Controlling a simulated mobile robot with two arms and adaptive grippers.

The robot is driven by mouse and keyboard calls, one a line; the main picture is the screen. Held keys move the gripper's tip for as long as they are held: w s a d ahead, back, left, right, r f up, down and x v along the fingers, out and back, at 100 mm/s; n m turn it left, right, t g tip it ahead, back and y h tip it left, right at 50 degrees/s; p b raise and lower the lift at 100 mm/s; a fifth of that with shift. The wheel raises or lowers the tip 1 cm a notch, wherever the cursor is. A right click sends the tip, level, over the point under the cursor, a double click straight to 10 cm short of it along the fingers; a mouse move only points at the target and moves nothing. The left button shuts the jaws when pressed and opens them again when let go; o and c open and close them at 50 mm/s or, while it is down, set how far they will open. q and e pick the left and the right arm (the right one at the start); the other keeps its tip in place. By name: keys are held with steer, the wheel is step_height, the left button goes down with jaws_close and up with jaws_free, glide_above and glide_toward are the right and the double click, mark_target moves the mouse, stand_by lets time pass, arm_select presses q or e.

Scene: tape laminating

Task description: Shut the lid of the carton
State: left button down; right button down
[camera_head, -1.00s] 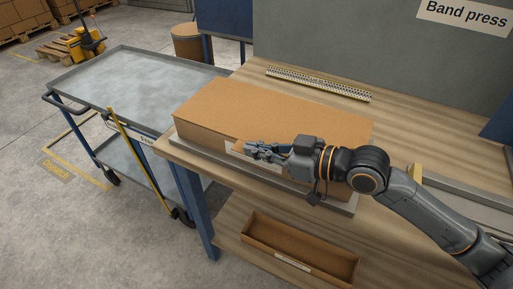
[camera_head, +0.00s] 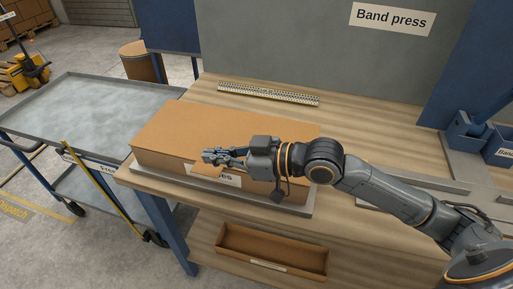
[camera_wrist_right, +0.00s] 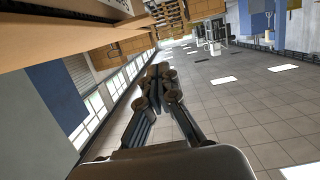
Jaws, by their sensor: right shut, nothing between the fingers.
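The brown cardboard carton (camera_head: 185,125) lies long side towards me on a grey metal plate (camera_head: 165,181) at the left of the bench. Its lid lies flat across the top, and I see no gap from here. A white label (camera_head: 228,181) is on its front face, partly covered by my arm. My right gripper (camera_head: 212,157) is shut and empty, at the carton's front upper edge. I cannot tell if it touches the carton. In the right wrist view the shut fingers (camera_wrist_right: 160,73) show with nothing between them. My left gripper is not in view.
A wooden bench (camera_head: 365,125) has a slotted strip (camera_head: 268,94) at the back and blue bins (camera_head: 468,132) at the right. An open, shallow brown tray (camera_head: 270,252) sits on the lower shelf. A grey-topped cart (camera_head: 90,110) stands at the left.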

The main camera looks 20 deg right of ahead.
steer(key=b+v, duration=0.2)
steer(key=v, duration=0.7)
steer(key=shift+f, duration=0.2)
steer(key=shift+d, duration=0.1)
